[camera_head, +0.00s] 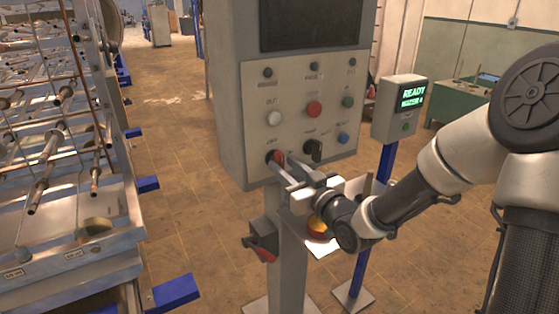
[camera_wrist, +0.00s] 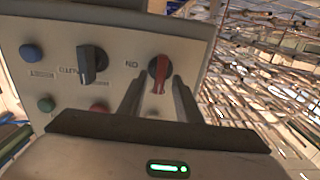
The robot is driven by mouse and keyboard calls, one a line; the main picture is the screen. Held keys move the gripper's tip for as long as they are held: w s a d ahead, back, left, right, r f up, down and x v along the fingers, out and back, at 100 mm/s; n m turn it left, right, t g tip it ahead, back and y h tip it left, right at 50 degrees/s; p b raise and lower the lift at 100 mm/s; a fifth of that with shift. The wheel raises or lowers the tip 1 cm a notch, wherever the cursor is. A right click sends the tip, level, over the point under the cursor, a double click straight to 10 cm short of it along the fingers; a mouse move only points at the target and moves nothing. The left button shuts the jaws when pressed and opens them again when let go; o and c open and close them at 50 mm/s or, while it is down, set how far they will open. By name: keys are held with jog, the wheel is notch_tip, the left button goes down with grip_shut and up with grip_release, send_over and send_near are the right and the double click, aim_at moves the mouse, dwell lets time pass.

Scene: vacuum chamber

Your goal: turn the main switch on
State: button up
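The main switch (camera_head: 276,157) is a red rotary handle on a round black base, at the lower left of the grey control panel (camera_head: 322,165). In the wrist view the red handle (camera_wrist: 160,74) stands nearly upright in the picture, with an "ON" label seen upside down to its left. My gripper (camera_head: 284,168) is in front of the switch. In the wrist view my gripper (camera_wrist: 158,88) has its fingers apart, one on each side of the red handle, with gaps visible. Whether a finger touches the handle, I cannot tell.
A black rotary knob (camera_head: 312,150) sits right of the switch, with white, red, green and blue buttons around. A yellow and red button (camera_head: 318,226) sits on a plate below my wrist. A "READY" display (camera_head: 408,97) stands right. Metal racks (camera_head: 60,150) fill the left.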

jog(key=shift+w+a, duration=0.1)
jog(key=shift+w, duration=0.1)
grip_shut()
